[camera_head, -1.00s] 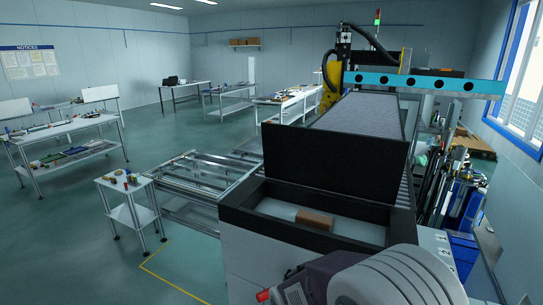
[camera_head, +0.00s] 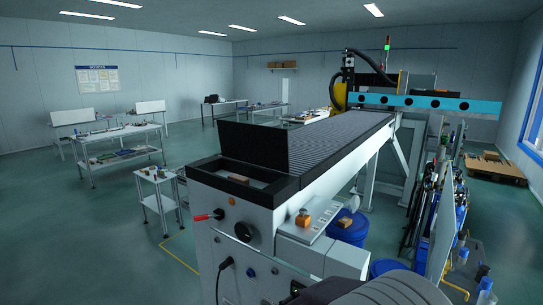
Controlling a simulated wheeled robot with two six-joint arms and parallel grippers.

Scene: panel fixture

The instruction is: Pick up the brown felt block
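A small brown block (camera_head: 238,179) lies in the shallow black-rimmed tray (camera_head: 208,171) at the near end of the long machine. It looks like the brown felt block, but its material is too small to tell. A second brown block (camera_head: 344,221) shows at the blue drum right of the machine. An orange-brown item (camera_head: 303,217) stands on the machine's pale side shelf. Neither of my grippers is in view; only a dark grey rounded part, apparently of my arm, shows at the bottom edge.
The machine's grey ribbed bed (camera_head: 325,142) runs back to a blue gantry beam (camera_head: 425,104). A red-knobbed lever (camera_head: 203,217) sticks out of its front. A small white trolley (camera_head: 157,198) stands left. The left floor is open.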

